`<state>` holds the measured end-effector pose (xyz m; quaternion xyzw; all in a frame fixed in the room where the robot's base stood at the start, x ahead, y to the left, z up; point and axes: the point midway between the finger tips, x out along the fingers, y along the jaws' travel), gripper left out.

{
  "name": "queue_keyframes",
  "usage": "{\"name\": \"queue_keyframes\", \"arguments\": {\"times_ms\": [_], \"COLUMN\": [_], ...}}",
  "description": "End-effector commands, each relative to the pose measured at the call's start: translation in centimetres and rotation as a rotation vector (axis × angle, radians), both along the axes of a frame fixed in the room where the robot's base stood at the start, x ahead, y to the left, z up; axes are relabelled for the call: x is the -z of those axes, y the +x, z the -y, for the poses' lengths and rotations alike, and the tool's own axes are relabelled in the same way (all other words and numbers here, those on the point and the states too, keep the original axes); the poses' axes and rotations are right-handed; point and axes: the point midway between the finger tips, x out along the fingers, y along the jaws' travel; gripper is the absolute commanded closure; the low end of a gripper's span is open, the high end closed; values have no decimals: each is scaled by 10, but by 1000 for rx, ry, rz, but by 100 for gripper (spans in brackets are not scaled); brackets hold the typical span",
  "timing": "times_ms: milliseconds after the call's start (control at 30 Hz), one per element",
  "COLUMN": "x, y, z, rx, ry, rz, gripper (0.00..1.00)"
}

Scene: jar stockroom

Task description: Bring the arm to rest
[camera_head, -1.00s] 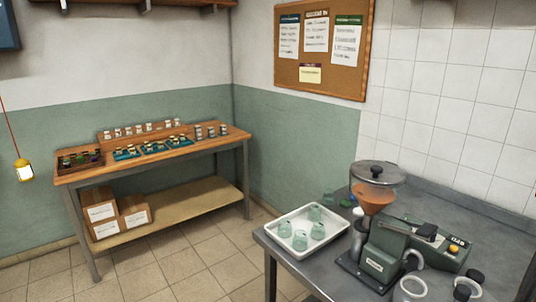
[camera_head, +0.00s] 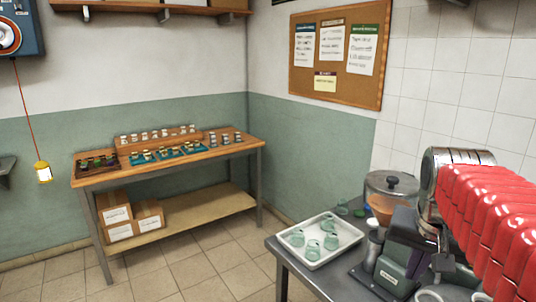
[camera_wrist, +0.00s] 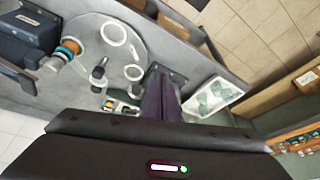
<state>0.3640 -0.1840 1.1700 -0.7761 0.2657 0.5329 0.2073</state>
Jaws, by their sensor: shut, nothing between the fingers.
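My arm, with a red ribbed sleeve (camera_head: 490,205) and a bare metal joint, reaches in from the right edge in the head view, above the grey metal bench (camera_head: 300,272). My gripper (camera_wrist: 160,78) shows in the wrist view as two dark fingers lying together, shut and empty. They point over the bench, with no object between them. In the head view I cannot make out the fingertips. The arm hides part of the machine on the bench.
A white tray (camera_head: 316,257) with several green glass jars sits on the bench, beside a machine with a lidded hopper (camera_head: 391,184). A wooden table (camera_head: 108,181) with small jars stands at the back left. Floor tiles (camera_head: 205,270) between are clear.

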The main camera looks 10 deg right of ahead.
Motion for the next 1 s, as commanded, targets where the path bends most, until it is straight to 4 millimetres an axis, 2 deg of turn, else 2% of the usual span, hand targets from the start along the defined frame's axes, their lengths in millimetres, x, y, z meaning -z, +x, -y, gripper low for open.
{"name": "queue_keyframes", "arguments": {"times_ms": [33,100,267,500,700,1000], "x": [4,12,30,63,82,86], "y": [-2,-6,-18,-46,-63,-65], "z": [-20,-42,-91,-153,-181,-184], "rx": [-57,-131,-298,-541,-667,-685], "ry": [-7,-16,-38,-67,-83,-85], "rz": [9,19,46,90,117,119], "gripper": [100,100,100,100,100,100]}}
